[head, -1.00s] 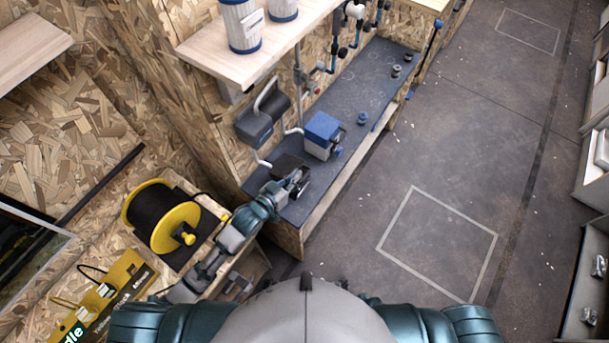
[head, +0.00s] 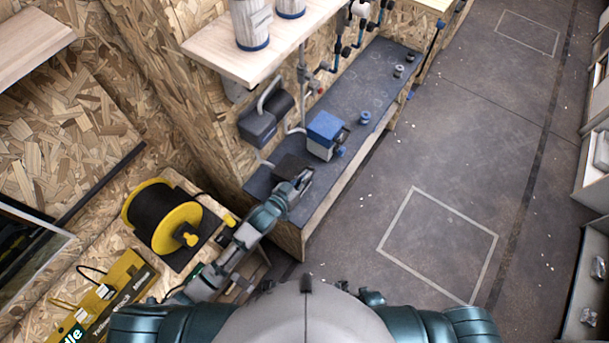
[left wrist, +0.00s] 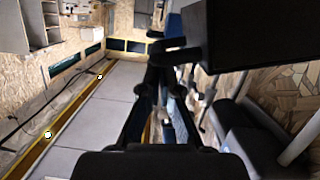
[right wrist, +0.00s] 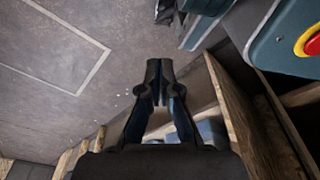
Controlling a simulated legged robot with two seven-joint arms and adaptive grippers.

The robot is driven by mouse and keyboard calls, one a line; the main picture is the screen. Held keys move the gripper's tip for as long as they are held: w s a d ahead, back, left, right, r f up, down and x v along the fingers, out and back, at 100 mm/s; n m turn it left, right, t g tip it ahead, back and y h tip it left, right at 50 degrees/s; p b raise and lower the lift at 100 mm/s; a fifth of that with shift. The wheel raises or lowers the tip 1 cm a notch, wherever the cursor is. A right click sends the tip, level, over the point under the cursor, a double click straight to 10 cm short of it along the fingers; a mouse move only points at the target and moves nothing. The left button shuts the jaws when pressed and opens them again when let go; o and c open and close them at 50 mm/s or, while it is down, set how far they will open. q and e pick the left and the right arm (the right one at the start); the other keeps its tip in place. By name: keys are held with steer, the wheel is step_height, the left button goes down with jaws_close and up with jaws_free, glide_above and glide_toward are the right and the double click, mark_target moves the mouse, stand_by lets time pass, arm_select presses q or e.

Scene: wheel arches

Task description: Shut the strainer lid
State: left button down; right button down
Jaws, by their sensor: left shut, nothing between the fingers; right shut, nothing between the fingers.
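A black flat-topped piece (head: 291,166) sits at the near end of the dark worktop, right beside my left gripper (head: 302,183); it may be the strainer lid, but I cannot tell for sure. In the left wrist view a large black panel (left wrist: 260,32) looms at the upper right, close to the shut left fingers (left wrist: 160,62). I cannot tell whether fingers and panel touch. The strainer body is not clearly seen. My right gripper (right wrist: 160,78) is shut and empty, seen only in the right wrist view, above the floor.
A blue-topped box (head: 325,128) stands farther along the worktop (head: 355,98). A dark box with a grey handle (head: 265,122) is on the wall side. A wooden shelf (head: 215,58) with filter cartridges overhangs. A yellow cable reel (head: 163,217) stands at left. Open floor lies to the right.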

arm_select(q)
steer(key=shift+s+d+f+m, duration=0.3)
steer(key=shift+s+f, duration=0.05)
steer(key=shift+f, duration=0.25)
steer(key=shift+m+y, duration=0.4)
steer(key=shift+m, duration=0.2)
steer(key=d+f, duration=0.1)
steer(key=s+d+f, duration=0.1)
steer(key=f, duration=0.1)
steer(key=shift+d+f, duration=0.2)
steer(key=shift+d, duration=0.1)
arm_select(e)
steer(key=shift+s+d+f, duration=0.2)
steer(key=shift+s+f, duration=0.05)
steer(key=shift+s, duration=0.05)
